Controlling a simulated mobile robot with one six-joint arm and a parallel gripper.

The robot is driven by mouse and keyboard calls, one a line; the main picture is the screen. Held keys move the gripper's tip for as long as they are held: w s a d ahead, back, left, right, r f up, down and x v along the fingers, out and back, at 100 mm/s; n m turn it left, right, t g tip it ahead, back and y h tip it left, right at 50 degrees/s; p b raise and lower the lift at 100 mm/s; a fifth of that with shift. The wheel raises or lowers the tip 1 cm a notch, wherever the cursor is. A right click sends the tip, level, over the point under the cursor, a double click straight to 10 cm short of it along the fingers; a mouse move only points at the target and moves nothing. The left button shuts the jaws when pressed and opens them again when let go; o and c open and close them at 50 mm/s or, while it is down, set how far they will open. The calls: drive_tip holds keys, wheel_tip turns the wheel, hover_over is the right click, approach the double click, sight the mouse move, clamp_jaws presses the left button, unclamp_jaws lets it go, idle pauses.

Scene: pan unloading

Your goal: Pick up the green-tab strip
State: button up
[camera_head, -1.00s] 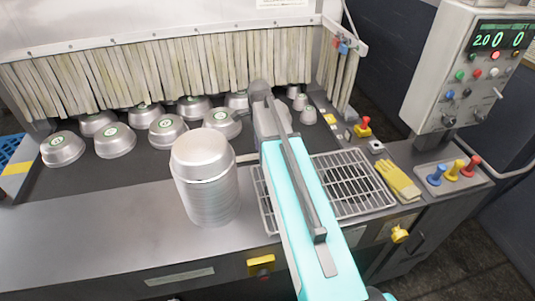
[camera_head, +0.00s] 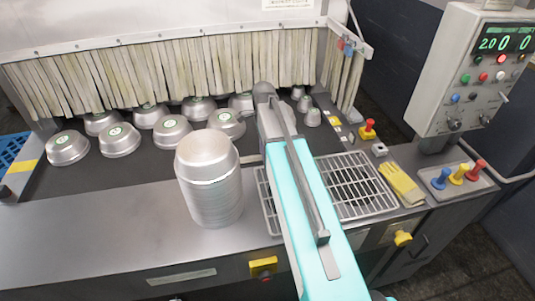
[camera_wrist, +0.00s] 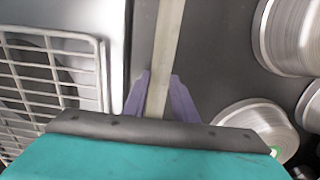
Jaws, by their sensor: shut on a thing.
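My gripper (camera_wrist: 158,92) shows in the wrist view, its two purple fingers on either side of a long pale beige strip (camera_wrist: 166,50). It is shut on this strip, which runs away to the top edge of that view. No green tab shows on the strip, so I cannot tell whether it is the green-tab one. In the head view my arm reaches toward the curtain of hanging beige strips (camera_head: 170,70), and my wrist hides the fingers and the held strip.
Several upturned metal pans (camera_head: 120,140) stand on the dark belt before the curtain. A stack of pans (camera_head: 210,195) stands left of my arm. A wire rack (camera_head: 355,185), yellow gloves (camera_head: 402,184) and a control box (camera_head: 475,75) are at the right.

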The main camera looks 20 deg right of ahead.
drive_tip(key=shift+r, duration=0.15)
wheel_tip(320, 180, up, 18)
drive_tip(key=b, duration=0.4)
idle(0.5)
idle(1.3)
